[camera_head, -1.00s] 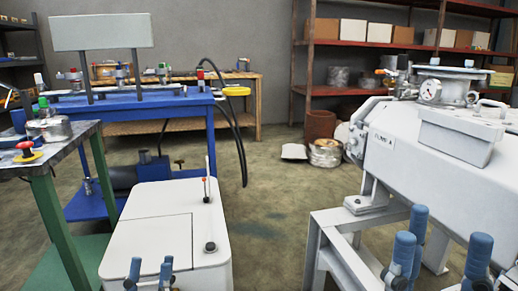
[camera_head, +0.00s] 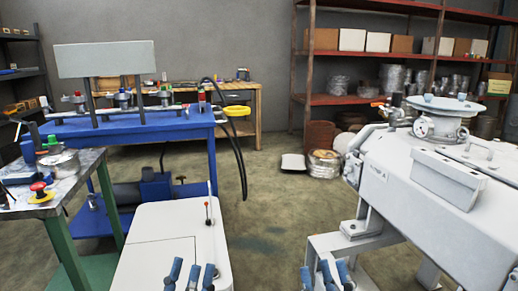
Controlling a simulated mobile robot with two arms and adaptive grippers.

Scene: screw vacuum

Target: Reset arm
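My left gripper (camera_head: 190,272) is at the bottom edge, left of the middle, with blue fingertips pointing up. Its fingers stand apart with nothing seen between them. My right gripper (camera_head: 325,272) is at the bottom edge, right of the middle, with blue fingertips pointing up and spread apart. It shows no object in its grasp, and it is in front of the legs of the large white vacuum machine (camera_head: 395,200). The lower parts of both grippers and most of both arms are cut off by the frame.
A blue workbench (camera_head: 160,124) with a hanging black hose (camera_head: 240,150) stands at the left. A green-legged table (camera_head: 85,180) is at the far left. A red shelf rack (camera_head: 350,99) stands at the back. Open floor (camera_head: 265,215) lies in the middle.

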